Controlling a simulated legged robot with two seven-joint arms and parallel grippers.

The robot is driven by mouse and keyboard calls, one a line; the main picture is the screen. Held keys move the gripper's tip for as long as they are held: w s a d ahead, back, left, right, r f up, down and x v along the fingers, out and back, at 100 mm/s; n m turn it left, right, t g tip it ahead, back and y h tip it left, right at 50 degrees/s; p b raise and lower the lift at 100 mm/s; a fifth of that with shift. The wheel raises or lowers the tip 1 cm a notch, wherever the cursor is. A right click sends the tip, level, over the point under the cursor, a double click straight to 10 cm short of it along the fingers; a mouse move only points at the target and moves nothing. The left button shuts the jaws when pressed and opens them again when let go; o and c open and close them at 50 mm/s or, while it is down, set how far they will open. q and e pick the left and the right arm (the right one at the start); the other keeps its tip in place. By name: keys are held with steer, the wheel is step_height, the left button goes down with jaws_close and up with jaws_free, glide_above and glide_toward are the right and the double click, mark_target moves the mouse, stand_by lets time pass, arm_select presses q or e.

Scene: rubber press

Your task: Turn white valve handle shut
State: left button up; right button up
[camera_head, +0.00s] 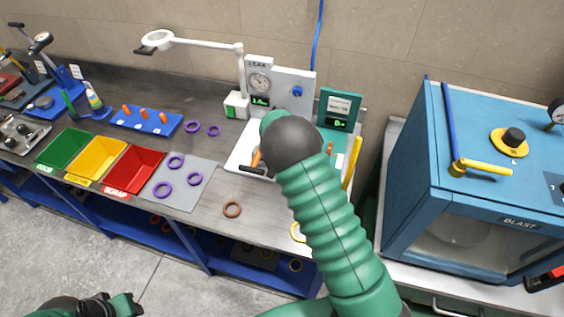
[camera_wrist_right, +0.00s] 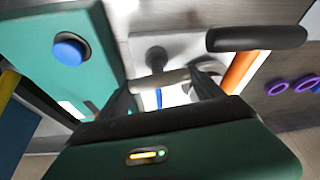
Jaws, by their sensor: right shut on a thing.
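The white valve handle (camera_wrist_right: 172,78) shows in the right wrist view as a pale bar between the fingers of my right gripper (camera_wrist_right: 163,88). That gripper is shut on it. In the head view my green right arm covers this gripper and the handle, over the white base (camera_head: 241,157) of the leak station (camera_head: 279,84). My left gripper (camera_head: 122,304) is at the bottom left of the head view, away from the bench. Its finger opening cannot be made out.
A black grip (camera_wrist_right: 257,38) and an orange rod (camera_wrist_right: 243,69) are close to my right gripper. A green box with a blue button (camera_wrist_right: 69,51) is on its other side. Green, yellow and red bins (camera_head: 133,170) stand left. A blue blast cabinet (camera_head: 468,175) stands right.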

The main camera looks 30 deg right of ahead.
steer(key=shift+s+m+g+h, duration=0.1)
steer(key=shift+m+g+h, duration=0.25)
steer(key=shift+m, duration=0.65)
steer(key=shift+a+f, duration=0.1)
steer(key=o, duration=1.1)
steer(key=shift+o, duration=1.2)
steer(key=shift+r, duration=0.2)
